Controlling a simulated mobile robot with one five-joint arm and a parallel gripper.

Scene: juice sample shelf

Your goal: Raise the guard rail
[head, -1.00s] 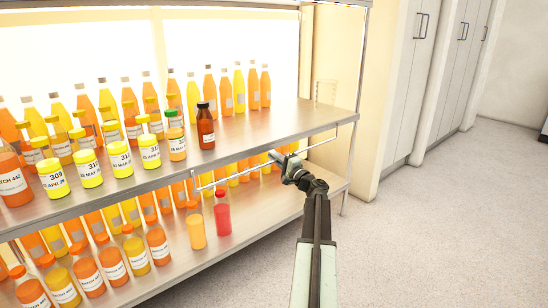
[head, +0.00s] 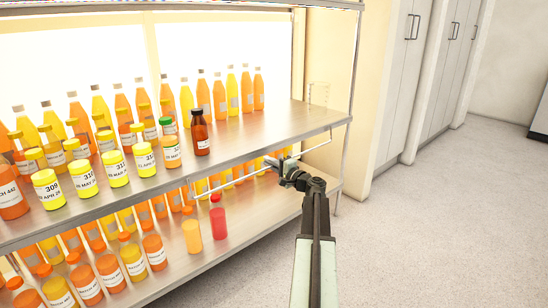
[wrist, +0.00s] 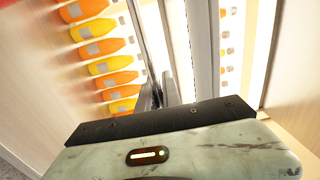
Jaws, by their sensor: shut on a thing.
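The guard rail (head: 230,184) is a thin metal bar on short end brackets along the front of the middle shelf. It sits low, just below that shelf's front edge. My gripper (head: 272,161) is shut on the rail right of its middle, reaching in from the front. In the wrist view the rail (wrist: 137,28) runs up from between my jaws (wrist: 158,96). The jaws hide the gripped part of the rail.
The middle shelf (head: 262,132) holds rows of orange and yellow juice bottles and a dark brown bottle (head: 200,134). A red bottle (head: 218,220) stands on the lower shelf. Grey cabinets (head: 405,90) line the right wall. The floor (head: 440,230) on the right is clear.

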